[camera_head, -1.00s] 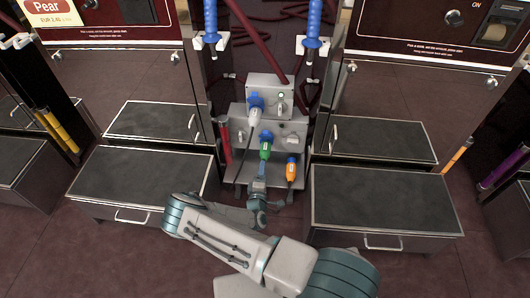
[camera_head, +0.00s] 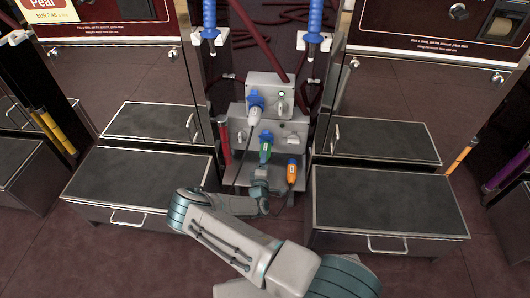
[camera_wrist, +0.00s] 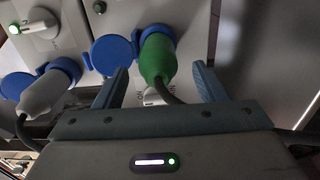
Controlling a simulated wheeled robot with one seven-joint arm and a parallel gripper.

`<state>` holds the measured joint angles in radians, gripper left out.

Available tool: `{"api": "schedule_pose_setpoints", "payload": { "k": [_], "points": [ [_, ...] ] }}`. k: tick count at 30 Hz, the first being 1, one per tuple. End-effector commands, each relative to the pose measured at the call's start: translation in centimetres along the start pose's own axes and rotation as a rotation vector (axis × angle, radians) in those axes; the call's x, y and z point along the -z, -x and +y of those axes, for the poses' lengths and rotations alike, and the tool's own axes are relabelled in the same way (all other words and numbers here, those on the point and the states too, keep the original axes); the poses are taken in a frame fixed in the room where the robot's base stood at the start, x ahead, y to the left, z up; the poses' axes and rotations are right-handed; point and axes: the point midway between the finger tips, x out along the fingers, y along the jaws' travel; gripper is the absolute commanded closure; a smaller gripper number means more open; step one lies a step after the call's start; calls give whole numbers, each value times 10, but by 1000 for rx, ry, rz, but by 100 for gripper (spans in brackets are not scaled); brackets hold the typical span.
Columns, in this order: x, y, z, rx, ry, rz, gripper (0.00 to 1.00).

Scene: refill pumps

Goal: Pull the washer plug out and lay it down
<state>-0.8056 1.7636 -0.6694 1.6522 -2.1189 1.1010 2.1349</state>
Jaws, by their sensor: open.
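A green plug (camera_head: 265,151) with a blue collar sits in a socket of the lower grey box, below a grey plug. In the wrist view the green plug (camera_wrist: 157,60) is between the two blue fingers of my gripper (camera_wrist: 160,70). The fingers are open, with a gap on each side of the plug, and its dark cable runs down between them. An orange plug (camera_head: 291,172) is in the lower box to the right. A grey plug (camera_head: 254,112) is in the upper box's blue socket and also shows in the wrist view (camera_wrist: 42,95). I cannot read which is the washer's.
Dark-topped low cabinets stand left (camera_head: 138,180) and right (camera_head: 385,198) of the socket boxes. A red cylinder (camera_head: 225,145) stands left of the boxes. Blue nozzles (camera_head: 314,20) hang above. The flat cabinet tops are bare.

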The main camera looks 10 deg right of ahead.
Motion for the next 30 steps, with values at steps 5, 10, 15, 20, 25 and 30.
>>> {"api": "schedule_pose_setpoints", "payload": {
  "k": [5, 10, 15, 20, 25, 30],
  "points": [
    [0, -18, 2, -1, -1, 0, 35],
    [0, -26, 2, -1, 1, 0, 35],
    [0, -26, 2, -1, 1, 1, 35],
    [0, -26, 2, -1, 1, 1, 35],
    [0, -26, 2, -1, 1, 0, 35],
    [0, -26, 2, -1, 1, 0, 35]
  ]
}}
